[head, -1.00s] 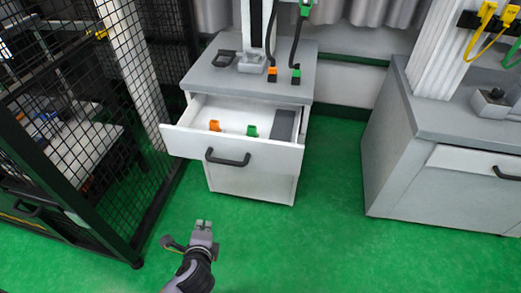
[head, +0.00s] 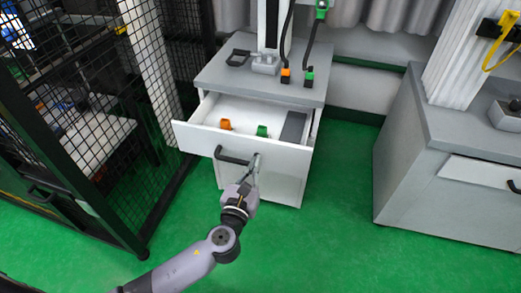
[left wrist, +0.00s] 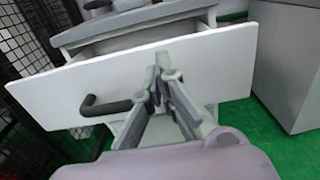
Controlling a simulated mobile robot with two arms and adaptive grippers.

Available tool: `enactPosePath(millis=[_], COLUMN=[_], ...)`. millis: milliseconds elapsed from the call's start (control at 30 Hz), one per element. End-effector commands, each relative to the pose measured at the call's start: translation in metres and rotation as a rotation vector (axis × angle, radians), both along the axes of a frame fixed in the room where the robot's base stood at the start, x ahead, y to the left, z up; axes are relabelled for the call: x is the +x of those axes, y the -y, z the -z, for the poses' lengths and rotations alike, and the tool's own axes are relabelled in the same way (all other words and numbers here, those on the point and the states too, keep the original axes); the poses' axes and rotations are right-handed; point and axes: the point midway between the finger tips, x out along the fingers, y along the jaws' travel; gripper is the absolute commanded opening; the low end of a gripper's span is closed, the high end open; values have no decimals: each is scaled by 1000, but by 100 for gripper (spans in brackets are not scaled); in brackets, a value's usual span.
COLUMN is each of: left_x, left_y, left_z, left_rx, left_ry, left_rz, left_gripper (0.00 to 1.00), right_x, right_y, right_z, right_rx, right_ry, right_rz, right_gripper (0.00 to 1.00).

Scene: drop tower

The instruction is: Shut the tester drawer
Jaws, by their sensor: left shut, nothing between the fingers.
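The tester drawer (head: 285,154) is pulled open from a grey-topped white cabinet. Inside it lie an orange piece (head: 225,124), a green piece (head: 262,131) and a dark grey block (head: 293,127). Its dark bar handle (head: 233,157) is on the front. My left gripper (head: 257,160) is shut and empty, its tips at the drawer front just right of the handle. In the left wrist view the shut fingers (left wrist: 160,70) overlap the white drawer front (left wrist: 215,62), with the handle (left wrist: 105,106) to their left. I cannot tell whether the tips touch. My right gripper is not in view.
A black mesh fence (head: 90,110) stands close on the left. A second grey cabinet (head: 435,180) stands on the right. The green floor (head: 330,225) between them is clear. Two cables with orange and green ends hang over the cabinet top (head: 225,72).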

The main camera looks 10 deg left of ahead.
Motion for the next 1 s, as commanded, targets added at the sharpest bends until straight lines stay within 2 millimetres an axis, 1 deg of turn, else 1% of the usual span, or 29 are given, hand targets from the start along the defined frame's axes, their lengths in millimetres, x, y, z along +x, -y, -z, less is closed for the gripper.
enactPosePath(millis=[33, 100, 200, 300, 400, 533, 833, 933, 1000], left_x=[12, 26, 41, 52, 58, 61, 62, 73, 89], left_y=[0, 1, 1, 2, 2, 2, 2, 2, 3], left_z=[0, -1, 0, 0, 1, 0, 0, 0, 0], left_rx=[0, 0, 0, -2, -2, -2, -2, 0, 0], left_ry=[3, 3, 2, 1, 0, -1, 0, 1, 3], left_rz=[-2, -2, -1, -2, -2, -1, -1, -2, -3], left_gripper=[0, 0, 0, 0, 0, 0, 0, 0, 0], right_x=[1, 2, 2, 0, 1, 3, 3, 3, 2], right_y=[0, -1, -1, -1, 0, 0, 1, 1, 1], right_z=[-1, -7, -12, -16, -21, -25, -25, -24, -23], right_rx=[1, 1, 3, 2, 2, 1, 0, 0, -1], right_ry=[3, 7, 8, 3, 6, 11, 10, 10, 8], right_rz=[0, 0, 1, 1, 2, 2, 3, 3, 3], right_gripper=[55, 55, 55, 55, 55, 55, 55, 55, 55])
